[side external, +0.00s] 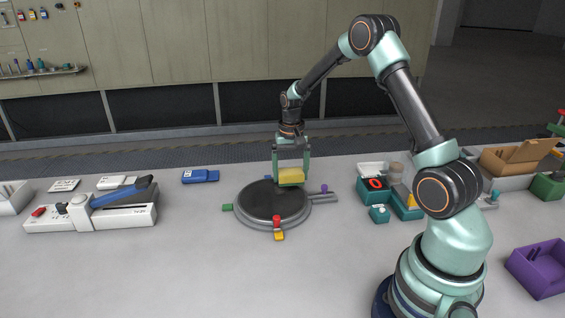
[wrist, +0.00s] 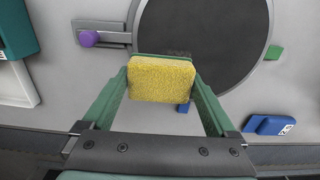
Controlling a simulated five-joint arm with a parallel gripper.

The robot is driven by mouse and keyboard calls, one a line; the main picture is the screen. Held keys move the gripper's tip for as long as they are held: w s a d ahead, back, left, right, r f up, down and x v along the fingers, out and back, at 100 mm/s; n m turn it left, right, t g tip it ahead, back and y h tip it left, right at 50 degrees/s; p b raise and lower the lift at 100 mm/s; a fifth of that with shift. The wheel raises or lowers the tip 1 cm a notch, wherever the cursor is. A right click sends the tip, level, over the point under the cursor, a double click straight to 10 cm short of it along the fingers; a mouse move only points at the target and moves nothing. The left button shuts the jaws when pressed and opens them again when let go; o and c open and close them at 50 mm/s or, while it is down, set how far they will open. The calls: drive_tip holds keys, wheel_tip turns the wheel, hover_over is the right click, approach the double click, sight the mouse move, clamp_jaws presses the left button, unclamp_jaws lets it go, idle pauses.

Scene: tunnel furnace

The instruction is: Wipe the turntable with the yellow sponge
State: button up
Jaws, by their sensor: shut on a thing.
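The yellow sponge (side external: 291,175) is held between the two fingers of my gripper (side external: 291,166), near the back right edge of the turntable. The sponge also shows in the wrist view (wrist: 161,79), with a thin green layer along one edge. My gripper (wrist: 162,85) is shut on it there. The turntable (side external: 268,203) is a round dark plate with a grey rim, in the middle of the table. Its dark top (wrist: 205,35) fills the upper middle of the wrist view. Whether the sponge touches the plate I cannot tell.
Coloured tabs surround the turntable: green (side external: 227,207), red and yellow (side external: 278,228), purple (side external: 324,188). A blue block (side external: 200,176) lies behind left. A white device with a blue lever (side external: 122,192) is at left. Teal bins (side external: 405,207) stand at right, a purple bin (side external: 540,268) front right.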

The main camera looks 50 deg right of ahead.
sight(277, 189)
wheel_tip(277, 189, down, 2)
drive_tip(key=shift+w+a+f, duration=0.25)
drive_tip(key=shift+w+a, duration=1.2)
drive_tip(key=shift+w, duration=0.05)
drive_tip(key=s+d, duration=0.3)
drive_tip(key=shift+r, duration=4.05)
